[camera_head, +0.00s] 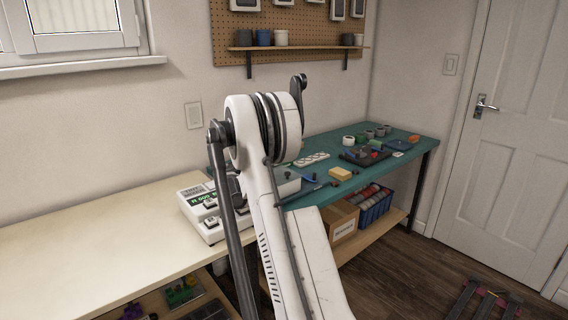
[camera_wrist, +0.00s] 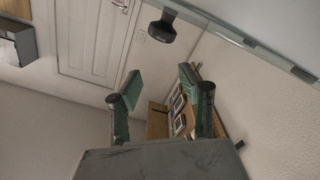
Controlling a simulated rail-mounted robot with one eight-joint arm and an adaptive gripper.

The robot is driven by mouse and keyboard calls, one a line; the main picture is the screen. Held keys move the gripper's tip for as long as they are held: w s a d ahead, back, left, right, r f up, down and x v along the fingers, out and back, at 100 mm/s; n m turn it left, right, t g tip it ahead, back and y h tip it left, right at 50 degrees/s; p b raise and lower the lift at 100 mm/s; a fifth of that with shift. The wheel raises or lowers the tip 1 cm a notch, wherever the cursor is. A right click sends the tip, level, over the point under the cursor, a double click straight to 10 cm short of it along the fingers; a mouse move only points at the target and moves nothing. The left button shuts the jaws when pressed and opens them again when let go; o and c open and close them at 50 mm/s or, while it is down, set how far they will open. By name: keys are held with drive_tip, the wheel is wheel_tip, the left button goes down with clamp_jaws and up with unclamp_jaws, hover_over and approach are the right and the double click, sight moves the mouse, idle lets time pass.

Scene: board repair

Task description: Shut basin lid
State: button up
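A white and grey bench machine (camera_head: 203,215) with a front panel of dark buttons and a green-lettered label stands where the cream and teal worktops meet. It may be the basin unit, but my arm covers much of it and I cannot make out a lid or its position. My gripper (camera_wrist: 160,78) shows in the wrist view with two green-padded fingers spread apart and nothing between them. It points towards the wall and door, away from the worktops. In the head view my arm hides the gripper.
The teal worktop (camera_head: 345,148) holds small tools, a yellow block (camera_head: 340,174), a dark tray and several cups. The cream worktop (camera_head: 90,230) is clear. A pegboard shelf (camera_head: 300,47) hangs above. A dark lamp-like object (camera_wrist: 170,36) shows beyond my fingers.

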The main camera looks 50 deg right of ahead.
wheel_tip(320, 180, up, 9)
idle(0.3)
drive_tip(key=shift+a, duration=0.1)
idle(0.4)
drive_tip(key=s+a+r+n+t+y+p, duration=0.2)
drive_tip(key=a+n+t+y, duration=0.2)
drive_tip(key=a, duration=1.1)
drive_tip(key=s+a+r+n+t+y+p, duration=0.2)
drive_tip(key=s+a+r+n+t+y, duration=0.1)
drive_tip(key=a, duration=1.1)
drive_tip(key=s+a+f+n+t+y+p, duration=0.1)
drive_tip(key=s+a, duration=0.4)
drive_tip(key=a, duration=0.5)
drive_tip(key=s+a+f+n+t+y+p, duration=0.1)
drive_tip(key=s+a+f+n+t+y, duration=0.1)
drive_tip(key=s+a+y, duration=0.4)
drive_tip(key=s+a+f+n+t+y+p, duration=0.1)
drive_tip(key=s+a+f+n+y, duration=0.2)
drive_tip(key=a, duration=1.2)
drive_tip(key=s+n, duration=0.1)
drive_tip(key=s, duration=0.2)
drive_tip(key=shift+s+a+t, duration=0.2)
drive_tip(key=shift+a+t, duration=0.1)
drive_tip(key=shift+a, duration=0.05)
